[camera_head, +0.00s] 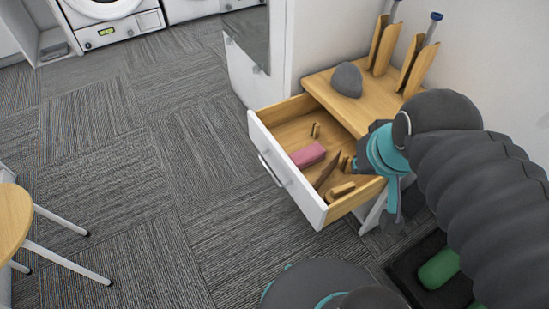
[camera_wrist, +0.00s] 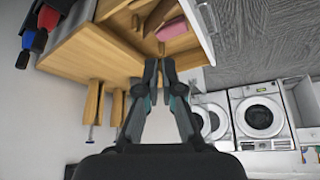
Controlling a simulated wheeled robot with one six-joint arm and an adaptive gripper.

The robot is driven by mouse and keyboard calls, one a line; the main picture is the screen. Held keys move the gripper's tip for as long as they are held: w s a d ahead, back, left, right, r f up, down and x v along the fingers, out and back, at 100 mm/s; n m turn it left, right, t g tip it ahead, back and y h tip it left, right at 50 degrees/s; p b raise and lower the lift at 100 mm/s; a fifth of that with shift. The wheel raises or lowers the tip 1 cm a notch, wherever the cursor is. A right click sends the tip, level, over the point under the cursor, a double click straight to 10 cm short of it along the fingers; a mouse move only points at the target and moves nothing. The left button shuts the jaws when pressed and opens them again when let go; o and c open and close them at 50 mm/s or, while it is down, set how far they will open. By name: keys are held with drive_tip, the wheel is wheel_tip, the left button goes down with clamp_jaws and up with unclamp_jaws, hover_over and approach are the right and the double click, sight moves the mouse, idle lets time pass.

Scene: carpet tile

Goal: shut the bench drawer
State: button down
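The bench drawer (camera_head: 291,180) stands pulled out from the wooden bench (camera_head: 375,101), with its white front and bar handle (camera_head: 272,169) facing left. A pink block (camera_head: 308,155) and several small wooden pieces lie in it. The drawer also shows upside down at the top of the wrist view (camera_wrist: 188,42), with the pink block (camera_wrist: 172,28) inside. My gripper (camera_head: 392,205) is at the near right side of the drawer, pointing down; my wrist hides part of the drawer's side. Contact with the drawer cannot be told.
A grey rounded lump (camera_head: 346,79) and wooden holders (camera_head: 384,45) with tools stand on the bench top. A white cabinet (camera_head: 254,80) is beyond the drawer. Carpet left of the drawer is clear up to a round stool (camera_head: 12,222). Washing machines (camera_head: 110,20) stand far back.

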sight(264, 139)
drive_tip(key=w+a+f+n+g+h+b, duration=0.1)
drive_tip(key=w+a+f+n+g+b, duration=0.1)
drive_tip(key=w+a+f+n+b, duration=0.5)
drive_tip(key=w+a+f+n+g, duration=0.3)
drive_tip(key=w+a+f+n, duration=0.2)
drive_tip(key=w+a+f, duration=0.6)
drive_tip(key=w+a+r+n+t+h, duration=0.1)
drive_tip(key=w+a+r+n, duration=0.5)
drive_tip(key=n, duration=0.4)
drive_tip(key=shift+n, duration=0.9)
drive_tip(key=b+x, duration=0.1)
drive_tip(key=x, duration=0.3)
drive_tip(key=d+b+x, duration=0.1)
drive_tip(key=x, duration=0.3)
drive_tip(key=d+b+x, duration=0.1)
drive_tip(key=x, duration=0.3)
drive_tip(key=shift+w+d+r, duration=0.1)
drive_tip(key=shift+w+r, duration=0.1)
drive_tip(key=shift+w, duration=0.1)
drive_tip(key=shift+w+d, duration=0.35)
drive_tip(key=shift+d, duration=0.25)
drive_tip(key=shift+r, duration=0.1)
